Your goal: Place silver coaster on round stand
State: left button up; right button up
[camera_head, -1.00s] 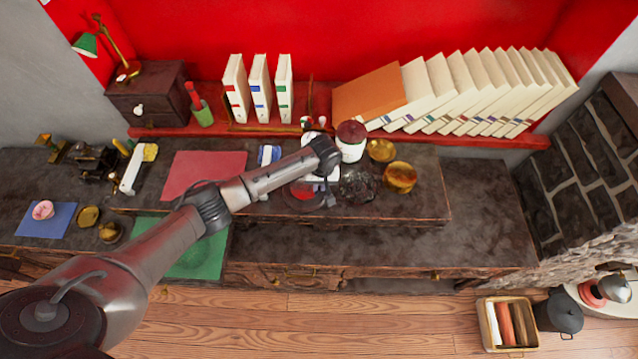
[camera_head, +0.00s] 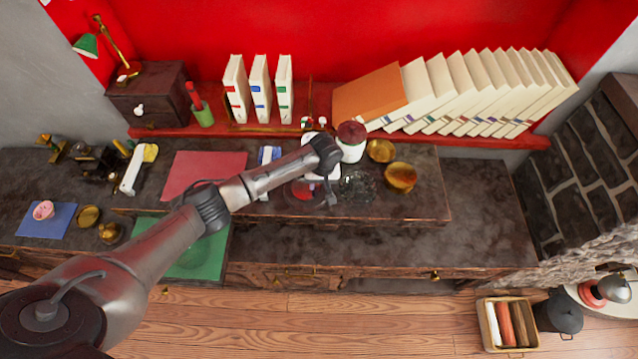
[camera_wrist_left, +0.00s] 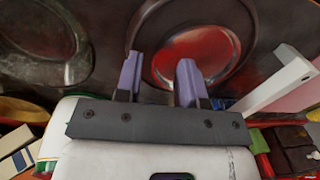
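A shiny dark-silver round piece, which looks like the silver coaster (camera_head: 358,187), lies on the raised dark shelf; it also shows in the left wrist view (camera_wrist_left: 40,45). Left of it in the head view is a round stand (camera_head: 303,191) with a red centre, partly covered by my gripper; it also shows in the left wrist view (camera_wrist_left: 205,52). My left gripper (camera_head: 329,194) is over the stand's right side, beside the coaster. In the left wrist view its fingers (camera_wrist_left: 159,78) are apart with nothing between them. My right gripper is out of view.
A dark-red-lidded white jar (camera_head: 351,141) and brass bowls (camera_head: 400,177) stand close by on the right. A white and blue item (camera_head: 268,155) and a red mat (camera_head: 203,174) are on the left. The lower counter at front right (camera_head: 420,243) is clear.

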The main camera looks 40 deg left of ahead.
pick_arm(q)
notch_tip(320, 180, up, 11)
jog(key=p, duration=0.1)
jog(key=shift+w+d, duration=0.35)
jog(key=s+d+f+m+t+h, duration=0.1)
jog(key=s+d+f+m, duration=0.3)
jog(key=s, duration=0.5)
jog(key=s+d+f+m+t+h, duration=0.1)
jog(key=s+d+f+m, duration=0.2)
jog(key=s+d+f, duration=0.45)
jog(key=s+a+r+m+t, duration=0.1)
jog(key=s+a+r, duration=0.1)
jog(key=s, duration=0.7)
jog(key=s+a+r+m+t+y, duration=0.1)
jog(key=s+a+r, duration=0.1)
jog(key=s+r, duration=0.3)
jog(key=shift+s+a+r+m, duration=0.2)
jog(key=shift+s+a+m, duration=0.15)
jog(key=shift+s, duration=1.6)
